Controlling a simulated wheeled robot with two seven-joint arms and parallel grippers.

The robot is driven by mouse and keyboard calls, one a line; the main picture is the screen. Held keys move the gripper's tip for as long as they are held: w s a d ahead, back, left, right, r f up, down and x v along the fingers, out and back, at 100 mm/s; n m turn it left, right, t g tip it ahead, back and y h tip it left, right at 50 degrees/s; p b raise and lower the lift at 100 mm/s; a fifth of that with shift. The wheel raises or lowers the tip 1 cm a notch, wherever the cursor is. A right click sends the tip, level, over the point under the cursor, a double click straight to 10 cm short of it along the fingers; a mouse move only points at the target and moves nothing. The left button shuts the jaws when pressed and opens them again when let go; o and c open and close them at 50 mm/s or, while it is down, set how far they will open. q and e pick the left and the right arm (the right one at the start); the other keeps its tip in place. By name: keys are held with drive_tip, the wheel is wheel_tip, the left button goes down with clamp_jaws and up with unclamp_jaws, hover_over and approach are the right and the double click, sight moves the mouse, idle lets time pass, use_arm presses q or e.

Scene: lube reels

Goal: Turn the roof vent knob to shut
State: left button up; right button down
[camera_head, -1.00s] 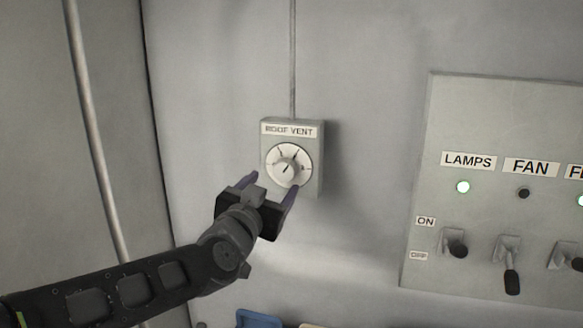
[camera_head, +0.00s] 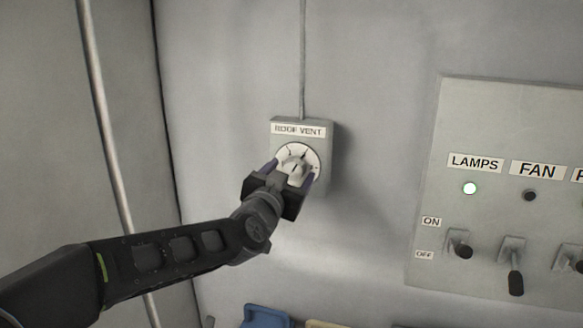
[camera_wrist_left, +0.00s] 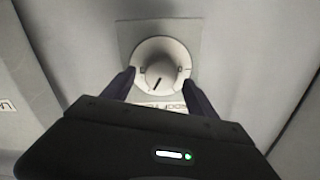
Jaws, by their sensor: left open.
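The roof vent box (camera_head: 327,150) is a small grey box on the wall with a "ROOF VENT" label above a white round dial. Its pale knob (camera_head: 294,165) sits at the dial's middle and carries a dark pointer line. It also shows in the left wrist view (camera_wrist_left: 161,72), where the label appears upside down and the line slants to the lower left. My left gripper (camera_head: 292,170) is open, with one dark finger on each side of the knob. In the left wrist view the fingers (camera_wrist_left: 159,78) stand apart around it; I cannot tell whether they touch. My right gripper is not in view.
A grey switch panel (camera_head: 430,180) with lamps and fan switches is on the wall at right. A conduit (camera_head: 302,60) runs up from the box. A pipe (camera_head: 105,150) stands at left. A blue bin (camera_head: 265,317) shows at the bottom edge.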

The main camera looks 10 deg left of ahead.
use_arm(q)
drive_tip(key=shift+w, duration=0.65)
drive_tip(key=c, duration=1.4)
